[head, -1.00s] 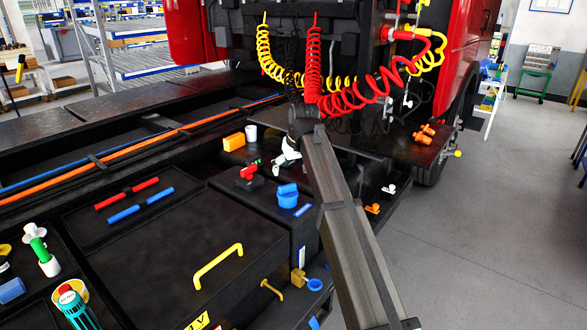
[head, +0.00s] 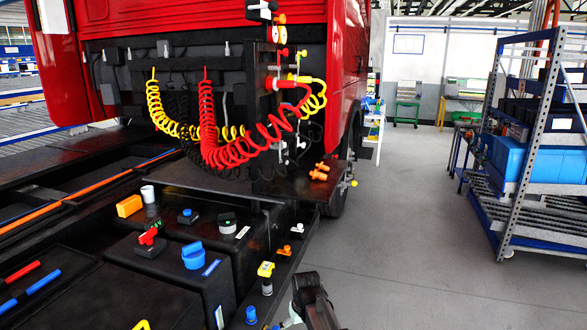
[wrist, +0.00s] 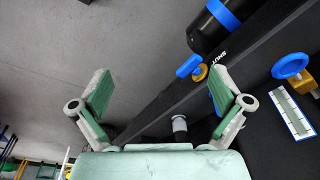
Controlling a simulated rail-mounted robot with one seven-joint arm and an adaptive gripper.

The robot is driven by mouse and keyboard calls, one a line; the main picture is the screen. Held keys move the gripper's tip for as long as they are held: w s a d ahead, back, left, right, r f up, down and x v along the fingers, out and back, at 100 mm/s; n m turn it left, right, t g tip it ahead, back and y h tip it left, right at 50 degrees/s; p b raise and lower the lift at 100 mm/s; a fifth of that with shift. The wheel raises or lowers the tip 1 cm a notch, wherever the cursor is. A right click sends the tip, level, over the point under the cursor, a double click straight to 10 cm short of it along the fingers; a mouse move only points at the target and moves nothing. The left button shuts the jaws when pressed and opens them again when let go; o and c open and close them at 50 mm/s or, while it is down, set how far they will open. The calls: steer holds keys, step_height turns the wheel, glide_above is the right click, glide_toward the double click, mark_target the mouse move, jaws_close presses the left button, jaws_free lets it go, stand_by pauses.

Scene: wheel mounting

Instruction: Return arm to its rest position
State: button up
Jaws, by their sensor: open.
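My gripper (wrist: 157,98) is open and empty in the wrist view, its two green-padded fingers spread wide. It hangs above the edge of the truck chassis and the grey floor. In the head view my arm (head: 313,300) shows at the bottom, right of the black chassis boxes; the fingers are not clear there. No wheel shows in my gripper.
The truck chassis carries a blue cap (head: 194,256), a red valve (head: 149,237) and coiled red hoses (head: 208,125). A rack with blue boxes (head: 515,150) stands at the right. The floor (head: 400,230) between truck and rack is clear.

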steer(key=s+d+f+m+g, duration=0.1)
steer(key=s+d+f+m, duration=0.1)
steer(key=s+d+f, duration=0.45)
steer(key=s+d+f+m+g, duration=0.1)
steer(key=s+d+f, duration=0.3)
steer(key=s+d, duration=0.6)
steer(key=s+f+g, duration=0.2)
steer(key=s+f, duration=0.4)
steer(key=s, duration=0.4)
steer(key=s+a+f+g, duration=0.1)
steer(key=s+f+g, duration=0.1)
steer(key=s+f, duration=0.4)
steer(key=s+f+g, duration=0.2)
steer(key=s+f, duration=0.5)
steer(key=s, duration=0.8)
steer(key=shift+a+h, duration=0.3)
steer(key=shift+h, duration=0.1)
